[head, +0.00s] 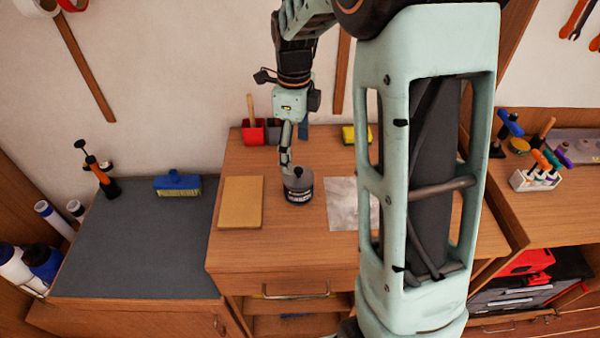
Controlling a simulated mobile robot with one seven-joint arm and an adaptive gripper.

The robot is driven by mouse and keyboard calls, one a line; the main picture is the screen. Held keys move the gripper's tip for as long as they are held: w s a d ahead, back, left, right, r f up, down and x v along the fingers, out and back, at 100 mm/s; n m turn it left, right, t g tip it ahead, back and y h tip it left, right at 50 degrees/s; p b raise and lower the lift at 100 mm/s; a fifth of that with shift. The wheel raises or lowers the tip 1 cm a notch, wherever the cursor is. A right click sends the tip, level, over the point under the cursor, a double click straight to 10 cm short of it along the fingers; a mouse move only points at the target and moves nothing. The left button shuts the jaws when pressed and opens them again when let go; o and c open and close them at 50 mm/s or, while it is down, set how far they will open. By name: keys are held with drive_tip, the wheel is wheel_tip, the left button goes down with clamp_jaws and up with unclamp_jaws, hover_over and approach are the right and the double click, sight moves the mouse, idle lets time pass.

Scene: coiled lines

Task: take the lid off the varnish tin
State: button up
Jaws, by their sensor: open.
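The varnish tin (299,194) stands upright on the wooden bench. It is small and dark, with a pale label band on its side. Its grey lid (296,180) sits on top and has a dark round knob in the middle. My gripper (287,167) points down just above the tin, its fingertips close to the left of the knob. The fingers are open and seen nearly edge-on, so I cannot tell whether they touch the knob. Nothing shows held between them.
A tan board (241,202) lies left of the tin and a grey sheet (343,205) lies right of it. Behind stand a red cup (253,134) and a yellow item (349,134). My arm hides the bench's right part.

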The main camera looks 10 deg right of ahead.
sight(299, 170)
wheel_tip(299, 170, down, 3)
drive_tip(key=shift+r, duration=0.1)
drive_tip(key=f, duration=0.2)
drive_tip(key=d+f, duration=0.1)
drive_tip(key=f, duration=0.1)
drive_tip(key=shift+w+f+p, duration=0.15)
drive_tip(key=shift+w+p, duration=0.05)
drive_tip(key=shift+p, duration=0.15)
drive_tip(key=shift+f, duration=0.4)
drive_tip(key=shift+s+r, duration=0.1)
drive_tip(key=c, duration=1.3)
drive_tip(key=shift+c, duration=1)
drive_tip(key=shift+c, duration=0.2)
